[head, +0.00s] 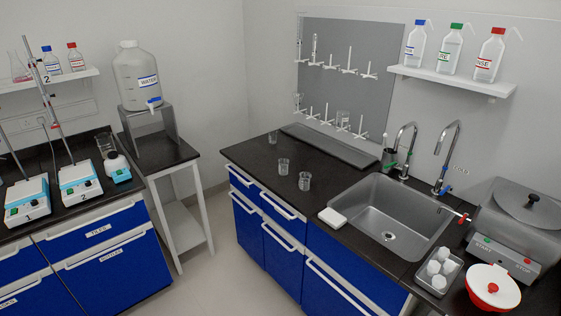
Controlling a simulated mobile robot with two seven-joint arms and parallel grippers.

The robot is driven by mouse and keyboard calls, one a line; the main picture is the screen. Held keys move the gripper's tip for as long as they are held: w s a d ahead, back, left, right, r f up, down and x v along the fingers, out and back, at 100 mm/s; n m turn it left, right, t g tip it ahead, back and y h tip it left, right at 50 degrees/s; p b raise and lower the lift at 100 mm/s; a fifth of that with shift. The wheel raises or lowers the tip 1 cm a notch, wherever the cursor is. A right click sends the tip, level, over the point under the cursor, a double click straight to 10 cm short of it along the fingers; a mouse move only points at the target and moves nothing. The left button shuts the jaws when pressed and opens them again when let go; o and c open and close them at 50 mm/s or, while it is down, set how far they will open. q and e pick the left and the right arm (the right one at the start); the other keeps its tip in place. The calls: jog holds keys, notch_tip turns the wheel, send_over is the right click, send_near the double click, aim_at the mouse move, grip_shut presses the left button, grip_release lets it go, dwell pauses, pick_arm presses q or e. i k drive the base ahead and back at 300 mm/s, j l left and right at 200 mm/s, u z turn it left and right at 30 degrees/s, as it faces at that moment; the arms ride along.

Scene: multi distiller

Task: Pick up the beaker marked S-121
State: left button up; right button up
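Two small clear beakers stand upright on the black counter left of the sink: one beaker (283,166) is farther back, the other beaker (305,181) is nearer the sink. A taller clear beaker or cylinder (104,145) stands on the left bench beside the hotplates. Another glass vessel (343,118) hangs on the drying rack. The markings on all of them are too small to read, so I cannot tell which is S-121. Neither of my grippers is in view.
A steel sink (420,212) with two taps (445,160) lies right of the beakers, with a white sponge-like block (333,217) at its corner. A small item (272,138) stands at the counter's back. Two hotplates (79,181) stand on the left bench. Floor between benches is clear.

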aim_at(283, 167)
jog(key=i+j, duration=0.25)
jog(key=i+j+z, duration=0.15)
jog(key=j, duration=0.25)
jog(key=i+j, duration=0.3)
jog(key=j+z, duration=0.05)
